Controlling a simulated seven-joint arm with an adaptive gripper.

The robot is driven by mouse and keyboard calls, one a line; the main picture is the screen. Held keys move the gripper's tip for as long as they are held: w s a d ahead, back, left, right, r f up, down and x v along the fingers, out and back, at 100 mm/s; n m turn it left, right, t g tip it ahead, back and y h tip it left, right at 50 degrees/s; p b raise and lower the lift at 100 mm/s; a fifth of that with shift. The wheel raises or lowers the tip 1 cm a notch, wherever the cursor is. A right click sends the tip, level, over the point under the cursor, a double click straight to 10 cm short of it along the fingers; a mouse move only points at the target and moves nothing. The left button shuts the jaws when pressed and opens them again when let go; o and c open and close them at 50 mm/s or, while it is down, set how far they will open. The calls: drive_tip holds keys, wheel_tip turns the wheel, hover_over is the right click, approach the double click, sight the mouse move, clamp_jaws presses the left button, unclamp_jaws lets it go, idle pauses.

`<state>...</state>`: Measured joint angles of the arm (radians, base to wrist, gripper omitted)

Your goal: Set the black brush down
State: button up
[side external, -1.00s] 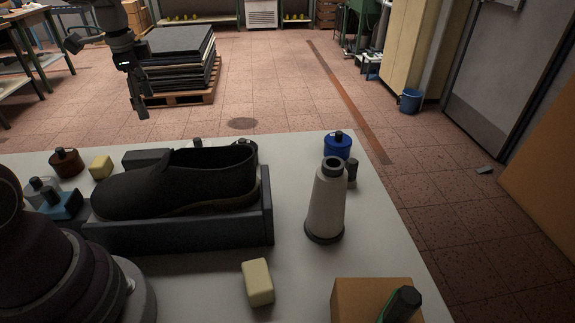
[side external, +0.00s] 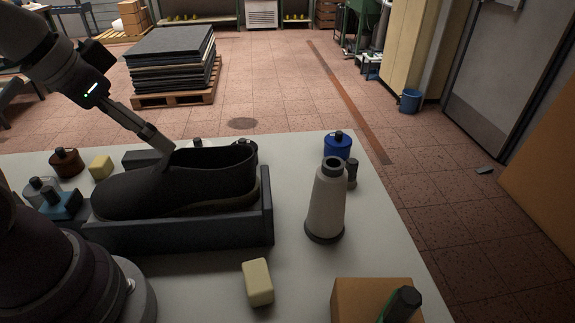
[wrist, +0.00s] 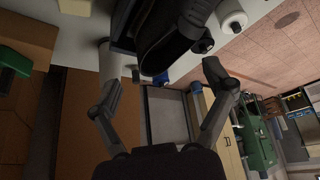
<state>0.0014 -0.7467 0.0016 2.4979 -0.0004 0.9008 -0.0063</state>
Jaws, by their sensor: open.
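No object that I can clearly make out as the black brush shows in these views. A low dark block (side external: 141,158) lies behind the toe of the black shoe, and I cannot tell whether it is the brush or part of the tray. The black shoe (side external: 130,192) lies in a dark grey tray (side external: 190,235), toe to the left. My gripper (side external: 158,142) comes down from the upper left, its tips just above and behind the shoe's middle. In the wrist view my gripper (wrist: 160,62) has its fingers spread with nothing between them, and the shoe (wrist: 163,38) shows beyond.
A grey-white thread cone (side external: 326,205) stands right of the tray, with a blue jar (side external: 338,145) behind it. A yellow block (side external: 257,282) lies in front. A cardboard box (side external: 350,298) is at front right. Small bottles (side external: 66,163) stand at left. Some tabletop between is clear.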

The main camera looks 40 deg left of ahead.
drive_tip(key=w+a+f+n+g, duration=0.2)
drive_tip(key=w+a+n+g, duration=0.3)
drive_tip(key=n, duration=0.5)
drive_tip(key=n+g+y, duration=0.7)
drive_tip(key=n+y, duration=0.4)
drive_tip(key=n, duration=0.6)
approach(149, 154)
drive_tip(key=shift+s+d+r, duration=0.1)
drive_tip(key=shift+d+r, duration=0.25)
drive_tip(key=shift+d, duration=0.15)
drive_tip(key=shift+f, duration=0.2)
drive_tip(key=x, duration=1)
drive_tip(key=shift+a+f, duration=0.1)
drive_tip(key=shift+a, duration=0.15)
drive_tip(key=c, duration=1.3)
